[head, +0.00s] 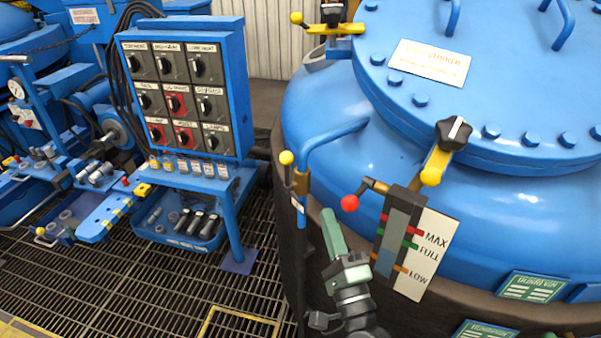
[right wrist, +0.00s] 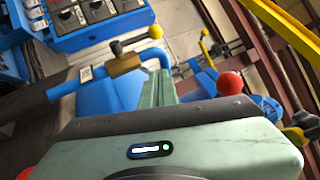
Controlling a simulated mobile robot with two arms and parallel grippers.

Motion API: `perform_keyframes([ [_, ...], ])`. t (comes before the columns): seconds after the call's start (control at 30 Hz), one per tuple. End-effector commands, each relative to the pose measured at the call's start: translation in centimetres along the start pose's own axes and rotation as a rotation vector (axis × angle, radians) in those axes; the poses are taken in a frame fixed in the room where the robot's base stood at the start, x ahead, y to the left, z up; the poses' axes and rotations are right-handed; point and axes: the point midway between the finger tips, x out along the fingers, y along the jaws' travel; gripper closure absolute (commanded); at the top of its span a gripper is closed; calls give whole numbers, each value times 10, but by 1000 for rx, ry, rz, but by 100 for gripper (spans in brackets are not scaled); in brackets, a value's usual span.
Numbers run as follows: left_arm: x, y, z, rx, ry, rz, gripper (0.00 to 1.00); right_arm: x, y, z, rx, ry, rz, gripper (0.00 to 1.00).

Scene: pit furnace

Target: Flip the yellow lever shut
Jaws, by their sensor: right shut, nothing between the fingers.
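A small lever with a yellow ball (head: 286,157) stands upright from a brass valve (head: 301,183) on the bent blue pipe at the vessel's left side. In the right wrist view the yellow ball (right wrist: 156,31) and the brass valve body (right wrist: 125,63) are just beyond the fingers. My right gripper (head: 328,214) has pale green fingers, shut and empty, pointing up just right of and below the valve; the fingers also show in the right wrist view (right wrist: 158,82). I see no clear contact with the lever. My left gripper is not in view.
A red-ball lever (head: 349,203) on the level gauge (head: 397,240) is close to the right of my gripper. A black knob (head: 453,133) with a yellow arm is on the blue vessel (head: 330,105). A switch panel (head: 184,90) stands left, over grated floor.

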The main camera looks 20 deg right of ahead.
Motion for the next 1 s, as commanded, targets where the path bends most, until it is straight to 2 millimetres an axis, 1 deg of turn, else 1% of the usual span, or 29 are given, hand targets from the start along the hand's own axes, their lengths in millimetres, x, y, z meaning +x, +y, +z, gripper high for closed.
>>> perform_keyframes([
  [0.03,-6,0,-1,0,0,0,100,10,-4,0,1,1,-3,100],
  [0.2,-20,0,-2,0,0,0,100,46,-5,1,0,1,-3,100],
  [0.43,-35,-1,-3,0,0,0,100,94,-4,1,0,1,-2,100],
  [0.5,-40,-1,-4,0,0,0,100,101,-4,11,4,1,0,100],
  [0.7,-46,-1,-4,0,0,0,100,114,-1,26,0,0,1,100],
  [1.0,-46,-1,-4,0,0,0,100,116,0,29,-1,0,2,100],
])
